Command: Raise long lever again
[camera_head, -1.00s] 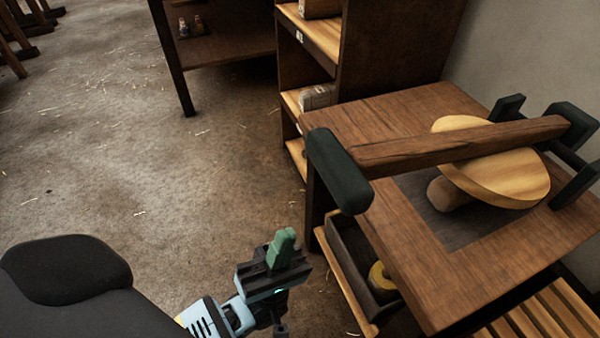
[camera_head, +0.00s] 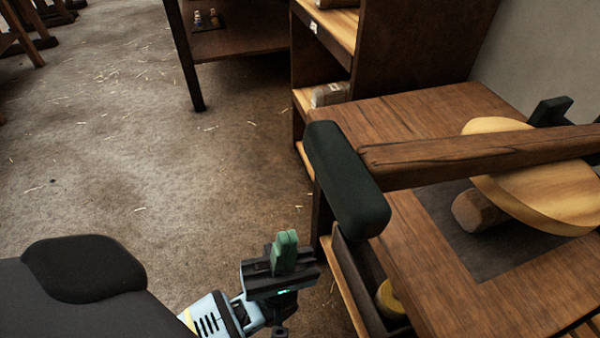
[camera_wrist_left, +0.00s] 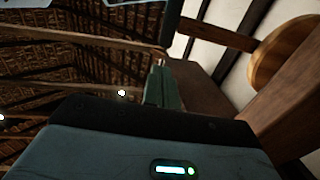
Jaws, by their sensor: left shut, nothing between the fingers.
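The long lever (camera_head: 480,150) is a brown wooden beam with a thick dark green-black grip (camera_head: 345,180) at its near left end. It reaches over the worktable, across a round pale wooden disc (camera_head: 555,190). Its far right end is cut off by the picture edge. My left gripper (camera_head: 285,248) has green fingers, shut and empty. It is in front of the table's left edge, below and left of the grip and apart from it. In the left wrist view the shut fingers (camera_wrist_left: 162,85) point up, with the lever beam (camera_wrist_left: 220,34) beyond them. My right gripper is not in view.
The worktable (camera_head: 440,105) has a dark inset panel and a short wooden peg (camera_head: 478,210) by the disc. An open drawer or tray (camera_head: 355,262) below its left edge holds a yellow roll (camera_head: 390,298). Shelves (camera_head: 325,30) stand behind. The floor (camera_head: 140,150) on the left is clear.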

